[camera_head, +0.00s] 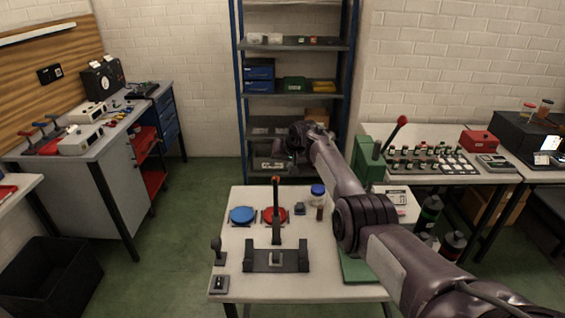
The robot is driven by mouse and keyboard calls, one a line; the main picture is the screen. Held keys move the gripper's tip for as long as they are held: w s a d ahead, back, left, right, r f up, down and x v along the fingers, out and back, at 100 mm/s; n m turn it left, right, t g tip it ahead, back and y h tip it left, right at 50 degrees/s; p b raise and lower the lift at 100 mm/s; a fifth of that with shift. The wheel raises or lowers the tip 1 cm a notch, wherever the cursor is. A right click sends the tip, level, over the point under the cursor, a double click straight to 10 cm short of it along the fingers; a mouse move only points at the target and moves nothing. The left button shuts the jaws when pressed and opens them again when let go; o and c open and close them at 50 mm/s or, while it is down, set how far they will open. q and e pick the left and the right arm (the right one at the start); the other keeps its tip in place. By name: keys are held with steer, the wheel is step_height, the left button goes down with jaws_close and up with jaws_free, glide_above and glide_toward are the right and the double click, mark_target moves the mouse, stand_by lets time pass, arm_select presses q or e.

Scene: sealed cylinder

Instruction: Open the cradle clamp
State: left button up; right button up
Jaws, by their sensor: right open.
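The cradle clamp appears to be the dark fixture (262,263) at the front of the white table, with a grey block in its middle. I cannot tell whether the clamp is open or closed. My right arm comes in from the lower right and reaches over the table. My right gripper (279,160) is open, at the arm's far end, just above the lever's orange tip in the picture. Its fingers are small and dark, and their depth is hard to judge. My left gripper is out of view.
The white table (235,285) also holds a blue disc (242,215), a red disc (268,214), a blue-lidded jar (318,194) and a small joystick (217,250). A green press (367,162) stands at the right, partly behind my arm. A shelf rack (238,95) stands behind.

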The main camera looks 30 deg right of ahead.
steer(key=b+v, duration=0.1)
steer(key=v, duration=0.6)
steer(key=shift+s+r+b, duration=0.25)
steer(key=shift+r+b, duration=0.05)
steer(key=shift+r, duration=0.05)
stand_by(0.4)
